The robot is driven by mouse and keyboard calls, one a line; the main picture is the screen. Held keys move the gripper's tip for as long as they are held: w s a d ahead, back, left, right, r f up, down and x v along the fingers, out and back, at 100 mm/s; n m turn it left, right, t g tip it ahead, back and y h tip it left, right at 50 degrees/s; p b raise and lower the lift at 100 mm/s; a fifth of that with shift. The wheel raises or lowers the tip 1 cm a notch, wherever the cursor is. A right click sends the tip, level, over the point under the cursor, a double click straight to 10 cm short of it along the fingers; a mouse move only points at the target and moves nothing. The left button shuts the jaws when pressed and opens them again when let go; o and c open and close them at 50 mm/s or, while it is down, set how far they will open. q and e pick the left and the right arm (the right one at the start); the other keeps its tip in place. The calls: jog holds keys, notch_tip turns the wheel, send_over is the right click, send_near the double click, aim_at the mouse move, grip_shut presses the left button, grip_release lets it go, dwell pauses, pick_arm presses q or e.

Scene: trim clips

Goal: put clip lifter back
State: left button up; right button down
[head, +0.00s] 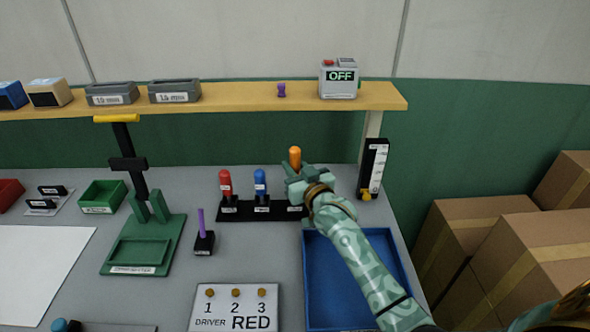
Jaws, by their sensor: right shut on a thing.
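My right gripper (298,180) is shut on an orange-handled tool (295,156) at the third slot of the black rack (277,217). The orange handle stands upright above the fingers. Its lower part is hidden, so I cannot tell if it is seated in the slot. A red-handled tool (225,184) and a blue-handled tool (260,184) stand upright in the rack to its left. A purple rod tool (201,222) stands in a small black holder (204,242). No readable label names the clip lifter. My left gripper is not in view.
A blue tray (318,285) lies under my right forearm. A black holder with a yellow part (373,168) stands right of the gripper. A green fixture (144,245) and a panel reading RED (234,306) are left. The shelf (235,96) runs behind.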

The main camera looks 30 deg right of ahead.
jog(key=shift+f, duration=0.6)
jog(key=c, duration=1.2)
grip_release()
jog(key=shift+s+r, duration=0.45)
jog(key=shift+r, duration=0.15)
jog(key=s+p, duration=0.2)
jog(key=s, duration=0.9)
jog(key=shift+s+a, duration=0.1)
